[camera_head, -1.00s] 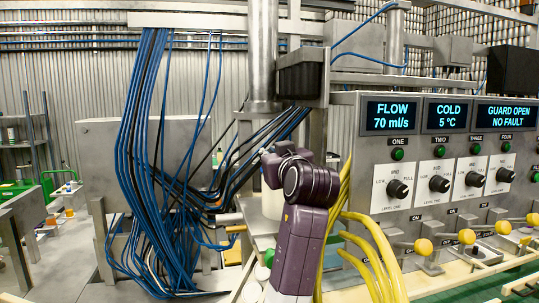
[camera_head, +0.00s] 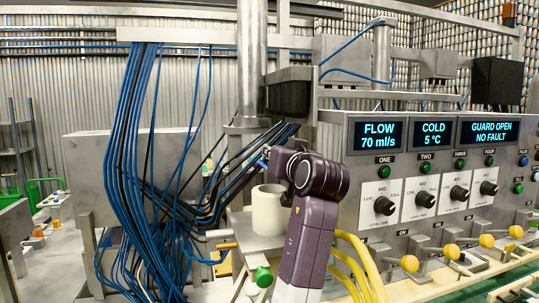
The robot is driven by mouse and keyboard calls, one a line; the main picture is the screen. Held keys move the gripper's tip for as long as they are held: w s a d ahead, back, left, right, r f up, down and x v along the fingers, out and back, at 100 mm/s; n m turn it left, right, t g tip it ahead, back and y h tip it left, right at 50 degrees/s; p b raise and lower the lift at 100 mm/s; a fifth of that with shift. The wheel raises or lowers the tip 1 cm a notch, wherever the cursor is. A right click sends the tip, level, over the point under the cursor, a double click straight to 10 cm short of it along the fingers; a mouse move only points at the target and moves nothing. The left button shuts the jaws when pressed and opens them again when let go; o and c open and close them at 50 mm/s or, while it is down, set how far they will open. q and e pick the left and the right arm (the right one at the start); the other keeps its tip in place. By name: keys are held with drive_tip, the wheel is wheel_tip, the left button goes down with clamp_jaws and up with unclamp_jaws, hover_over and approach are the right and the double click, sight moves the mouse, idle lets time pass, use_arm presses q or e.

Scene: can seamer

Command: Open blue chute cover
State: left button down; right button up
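I cannot make out a blue chute cover for certain. A small blue piece (camera_head: 262,163) shows at the left end of my purple arm, too small to identify. This arm rises from the bottom, right of the middle, and seems to be my right one. Its bent wrist hides the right gripper's fingers, so I cannot tell their state or whether they touch anything. My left gripper is not in view. A pale cylinder (camera_head: 268,212) stands just below and left of the wrist.
Thick bundles of blue and black cables (camera_head: 125,150) hang left of the arm. A control panel (camera_head: 408,222) with dials and yellow knobs stands right; its display (camera_head: 488,132) reads "GUARD OPEN NO FAULT". Yellow hoses (camera_head: 350,262) run close beside the arm. A green-capped item (camera_head: 263,276) is low near it.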

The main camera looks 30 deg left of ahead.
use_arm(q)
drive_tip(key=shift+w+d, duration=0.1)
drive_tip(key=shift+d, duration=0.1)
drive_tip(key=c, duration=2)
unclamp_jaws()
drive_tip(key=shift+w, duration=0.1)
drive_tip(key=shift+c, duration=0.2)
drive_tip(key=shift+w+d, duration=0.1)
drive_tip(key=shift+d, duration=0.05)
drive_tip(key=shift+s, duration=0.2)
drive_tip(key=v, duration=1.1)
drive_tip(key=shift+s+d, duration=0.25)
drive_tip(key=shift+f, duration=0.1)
